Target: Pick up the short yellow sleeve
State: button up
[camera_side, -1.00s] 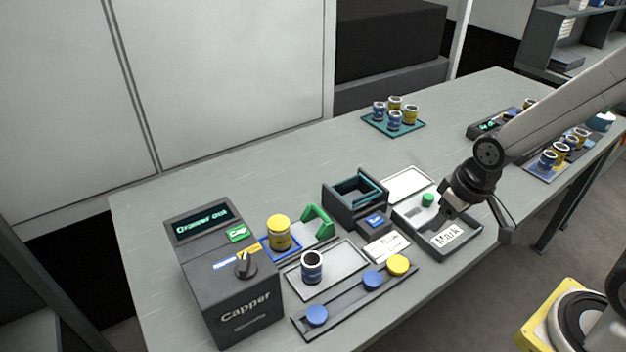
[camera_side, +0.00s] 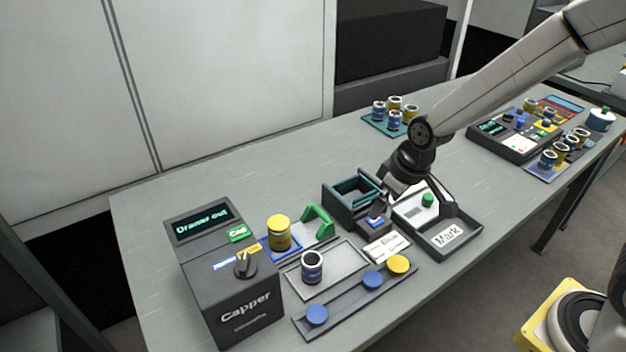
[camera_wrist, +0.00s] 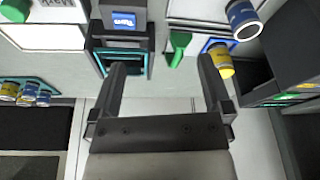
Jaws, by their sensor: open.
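A yellow sleeve with a yellow cap (camera_side: 279,233) stands in a blue-edged seat beside the capper; it also shows in the wrist view (camera_wrist: 222,62). Other yellow sleeves stand among blue ones on the teal tray (camera_side: 410,112) at the back and on the blue tray (camera_side: 572,143) at the right. I cannot tell from these views which is the short one. My gripper (camera_side: 418,202) hangs above the bench near the teal-lined holder (camera_side: 355,190) and the Mark tray (camera_side: 470,245). In the wrist view its fingers (camera_wrist: 162,62) are apart, with nothing between them.
The capper (camera_side: 225,275) stands at the front left. A blue sleeve (camera_side: 312,266) is on the grey plate, beside a green handle (camera_side: 318,221). A rail holds blue and yellow caps (camera_side: 398,265). A dark control panel (camera_side: 515,140) is at the right. The bench's back left is clear.

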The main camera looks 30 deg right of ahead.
jog(key=w+a+f+n+y, duration=0.1)
jog(key=w+a+f+n, duration=0.15)
jog(key=w+a, duration=0.45)
jog(key=n+y, duration=0.1)
jog(key=n, duration=0.2)
send_near(279, 222)
jog(key=x, duration=0.5)
jog(key=shift+s+a+f, duration=0.1)
jog(key=shift+s+f, duration=0.05)
jog(key=shift+s, duration=0.05)
jog(key=shift+x, duration=1.25)
jog(key=shift+x, duration=2.6)
jog(key=shift+w, duration=0.15)
grip_shut()
